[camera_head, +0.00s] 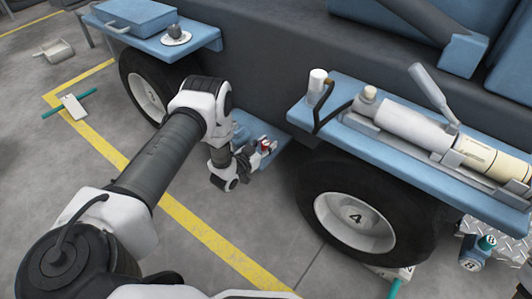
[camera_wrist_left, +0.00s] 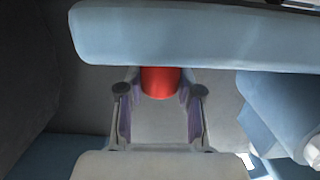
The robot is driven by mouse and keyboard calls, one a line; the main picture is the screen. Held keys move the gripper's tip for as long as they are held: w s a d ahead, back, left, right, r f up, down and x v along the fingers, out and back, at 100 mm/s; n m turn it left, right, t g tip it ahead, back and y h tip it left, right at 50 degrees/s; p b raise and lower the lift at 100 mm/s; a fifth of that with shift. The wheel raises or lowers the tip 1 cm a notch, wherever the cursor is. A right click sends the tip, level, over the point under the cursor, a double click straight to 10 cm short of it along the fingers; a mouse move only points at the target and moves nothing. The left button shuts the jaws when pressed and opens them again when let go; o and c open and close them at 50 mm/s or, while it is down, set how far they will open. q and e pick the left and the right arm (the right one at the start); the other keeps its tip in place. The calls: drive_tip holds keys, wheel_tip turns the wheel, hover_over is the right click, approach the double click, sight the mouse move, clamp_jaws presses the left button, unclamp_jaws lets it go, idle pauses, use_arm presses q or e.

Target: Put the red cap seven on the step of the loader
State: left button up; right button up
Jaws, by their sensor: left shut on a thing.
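The red cap (camera_head: 266,146) shows as a small red and white patch at my left gripper (camera_head: 262,150) in the head view. The gripper is low beside the loader, over the blue step (camera_head: 264,134) between the two wheels. In the left wrist view the red part (camera_wrist_left: 160,83) sits between the fingertips of my left gripper (camera_wrist_left: 160,98), which is shut on it. A wide blue-grey bar (camera_wrist_left: 190,36) hides its far end. Its number is not visible, and I cannot tell whether it touches the step. My right gripper is not in view.
A blue shelf (camera_head: 420,148) with a white cylinder (camera_head: 317,80) overhangs right of the step. Wheel four (camera_head: 362,222) is below it; another wheel (camera_head: 147,94) is on the left.

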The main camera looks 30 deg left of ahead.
use_arm(q)
wheel_tip(320, 180, down, 2)
drive_tip(key=shift+f, duration=0.1)
drive_tip(key=shift+r, duration=0.2)
drive_tip(key=shift+c, duration=0.4)
drive_tip(key=shift+f, duration=0.2)
drive_tip(key=o, duration=0.9)
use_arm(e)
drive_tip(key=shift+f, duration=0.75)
